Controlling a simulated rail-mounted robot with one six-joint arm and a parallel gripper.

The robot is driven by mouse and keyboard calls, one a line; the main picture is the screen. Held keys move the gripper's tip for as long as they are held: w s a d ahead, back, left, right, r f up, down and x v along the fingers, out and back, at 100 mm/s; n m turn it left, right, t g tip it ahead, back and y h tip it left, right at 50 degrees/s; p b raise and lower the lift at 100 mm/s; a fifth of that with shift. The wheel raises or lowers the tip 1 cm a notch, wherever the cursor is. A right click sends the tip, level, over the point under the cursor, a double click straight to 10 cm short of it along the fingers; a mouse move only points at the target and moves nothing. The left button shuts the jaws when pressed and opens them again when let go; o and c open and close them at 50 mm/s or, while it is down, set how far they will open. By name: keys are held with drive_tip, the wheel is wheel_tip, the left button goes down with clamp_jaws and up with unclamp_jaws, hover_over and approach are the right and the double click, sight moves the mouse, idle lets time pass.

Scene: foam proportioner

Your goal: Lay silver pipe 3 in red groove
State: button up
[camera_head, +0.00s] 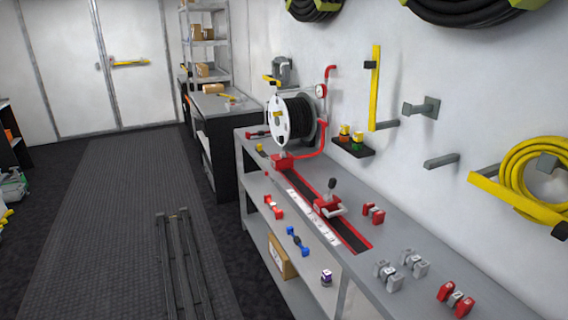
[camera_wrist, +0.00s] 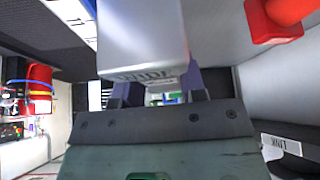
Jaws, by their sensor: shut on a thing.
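My gripper (camera_wrist: 158,95) is shut on a silver-white, block-like part of a silver pipe (camera_wrist: 142,40) in the wrist view. Dark lettering on its lower edge is not clearly readable. The pipe fills the upper middle and hides much behind it. I cannot read a number 3 on it. In the head view my gripper is not visible. The red groove (camera_head: 357,244) is a dark channel with a red border along the grey bench top. Two silver-grey pipe pieces (camera_head: 388,275) (camera_head: 414,262) sit on the bench to the right of its near end.
A red lever unit (camera_head: 327,205) stands over the groove, and a hose reel (camera_head: 291,120) stands beyond it. Red pieces (camera_head: 373,213) (camera_head: 456,299) lie on the bench. A lower shelf holds a blue piece (camera_head: 297,241). A red object (camera_wrist: 275,18) shows at the wrist view's upper right.

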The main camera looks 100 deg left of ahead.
drive_tip(key=shift+r, duration=0.1)
idle(0.3)
drive_tip(key=s+d+r+p, duration=0.1)
drive_tip(key=s+r+p, duration=0.1)
drive_tip(key=r+p, duration=0.5)
drive_tip(key=s+d+r+p, duration=0.1)
drive_tip(key=s+r+p, duration=0.1)
drive_tip(key=r+p, duration=0.6)
drive_tip(key=shift+s+d+r, duration=0.15)
drive_tip(key=shift+d, duration=0.1)
